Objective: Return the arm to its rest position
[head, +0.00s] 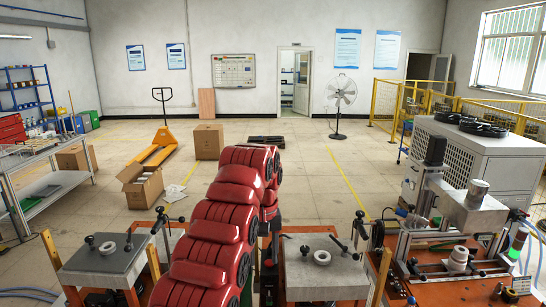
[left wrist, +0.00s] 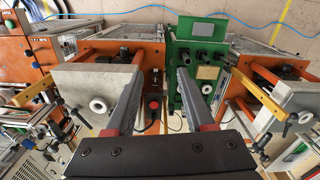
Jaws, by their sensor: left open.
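My left arm, with red links, rises from the bottom middle of the head view and bends down at its far end. In the left wrist view my left gripper (left wrist: 159,76) has its two long grey fingers wide apart with nothing between them. It points down at the gap between two orange-framed stations, with a green control box (left wrist: 194,62) beyond the right fingertip. In the head view the gripper is mostly hidden behind the red links. My right gripper is not in view.
Grey-topped stations stand left (head: 90,262) and right (head: 318,275) of my arm. A machine with a metal container (head: 475,207) stands at the far right. Cardboard boxes (head: 208,141) and a yellow pallet jack (head: 160,143) are on the floor beyond. A standing fan (head: 341,95) is further back.

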